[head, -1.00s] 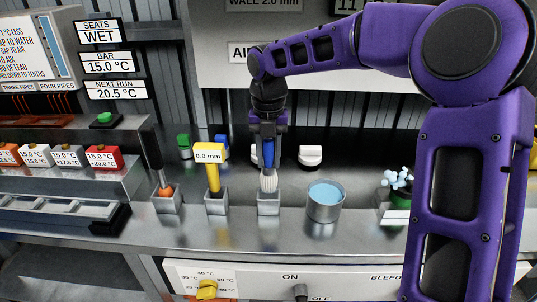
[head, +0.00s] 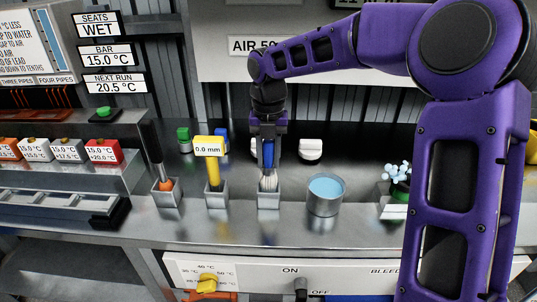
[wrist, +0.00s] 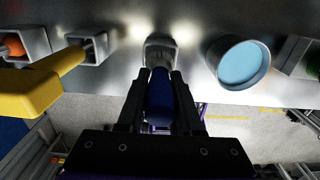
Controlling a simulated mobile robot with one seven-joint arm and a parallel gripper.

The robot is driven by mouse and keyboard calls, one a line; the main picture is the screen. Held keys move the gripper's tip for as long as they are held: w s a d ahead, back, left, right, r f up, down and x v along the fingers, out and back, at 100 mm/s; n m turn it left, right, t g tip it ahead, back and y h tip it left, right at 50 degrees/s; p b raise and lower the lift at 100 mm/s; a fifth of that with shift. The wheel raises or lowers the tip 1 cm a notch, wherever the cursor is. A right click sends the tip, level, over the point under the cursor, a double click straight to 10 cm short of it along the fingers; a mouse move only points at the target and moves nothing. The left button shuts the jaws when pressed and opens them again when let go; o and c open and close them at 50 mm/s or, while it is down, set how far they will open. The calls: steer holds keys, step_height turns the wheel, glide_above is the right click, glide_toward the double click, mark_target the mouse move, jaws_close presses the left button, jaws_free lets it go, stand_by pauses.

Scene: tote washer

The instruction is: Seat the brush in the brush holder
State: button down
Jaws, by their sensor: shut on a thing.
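The brush (head: 268,155) has a blue handle and pale bristles. My gripper (head: 267,140) is shut on its handle and holds it upright, bristles down. The brush holder (head: 269,198) is a small square grey metal cup on the steel counter, directly below. The bristle ends are down inside the holder's mouth, and the handle stands above it. In the wrist view the blue handle (wrist: 160,95) lies between the two fingers (wrist: 160,88), and the bristles go into the holder (wrist: 160,42). How deep the bristles sit is hidden by the holder's walls.
To the left are a holder with a yellow 0.0 mm gauge (head: 213,165) and one with an orange-tipped tool (head: 166,187). To the right stands a metal cup of blue liquid (head: 326,194), then a plant-like blue item (head: 397,175). A white block (head: 310,149) is behind.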

mark_target(268, 172)
steer(key=shift+f, duration=0.85)
steer(key=shift+f, duration=0.1)
steer(key=shift+f+b, duration=0.55)
steer(key=shift+f, duration=0.5)
steer(key=shift+f+p, duration=0.2)
steer(key=shift+p, duration=0.1)
jaws_free()
stand_by(0.4)
stand_by(0.3)
